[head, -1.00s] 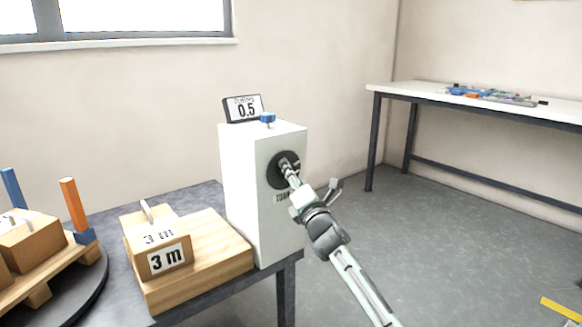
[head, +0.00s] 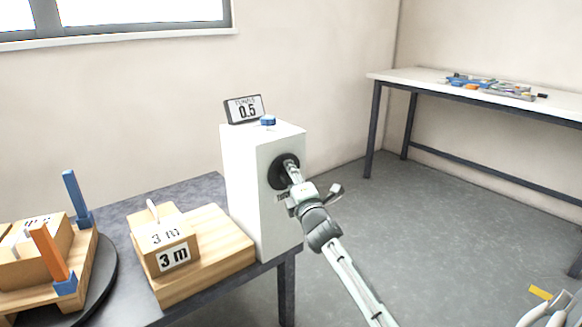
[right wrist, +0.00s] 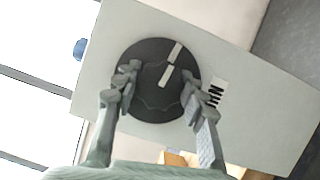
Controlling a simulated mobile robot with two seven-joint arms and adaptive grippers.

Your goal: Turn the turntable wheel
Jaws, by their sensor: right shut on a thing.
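The turntable wheel is a round black knob (head: 277,177) on the side face of a white box (head: 255,190). In the right wrist view the wheel (right wrist: 150,108) has a pale pointer mark, tilted up to the right. My right gripper (head: 291,172) is shut on the wheel; in the wrist view its fingers (right wrist: 158,82) sit on opposite sides of it. The dark turntable disc (head: 106,265) at the left carries a wooden pallet with boxes, a blue post (head: 76,198) and an orange post (head: 49,251).
A wooden block with a box (head: 163,238) labelled 3 m sits between the turntable and the white box on the dark table (head: 130,206). A blue knob (head: 268,121) tops the white box. A white bench (head: 420,79) stands at the back right.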

